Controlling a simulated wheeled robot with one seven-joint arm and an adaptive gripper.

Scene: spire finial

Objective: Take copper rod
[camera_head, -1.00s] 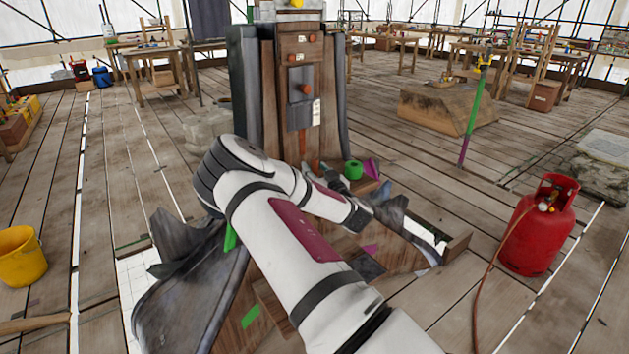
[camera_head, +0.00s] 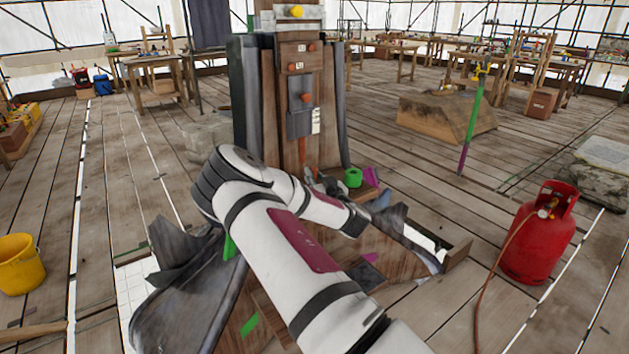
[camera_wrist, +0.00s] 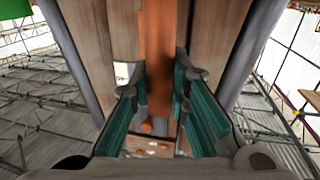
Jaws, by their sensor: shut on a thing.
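The copper rod (camera_head: 302,150) is an orange-brown upright bar on the front of the wooden spire (camera_head: 325,135), below a grey plate. In the wrist view the copper rod (camera_wrist: 157,45) runs down the middle, between the two teal-padded fingers of my gripper (camera_wrist: 157,80). My gripper is shut on it. In the head view my gripper (camera_head: 322,183) is at the foot of the spire, by the rod's lower end. My arm hides part of the area below.
A green roll (camera_head: 353,178) sits just right of my gripper. Dark sheets and boards lie around the spire's base. A red gas cylinder (camera_head: 541,232) with a hose stands at right, a yellow bucket (camera_head: 20,263) at left. Plank floor is open at left and right.

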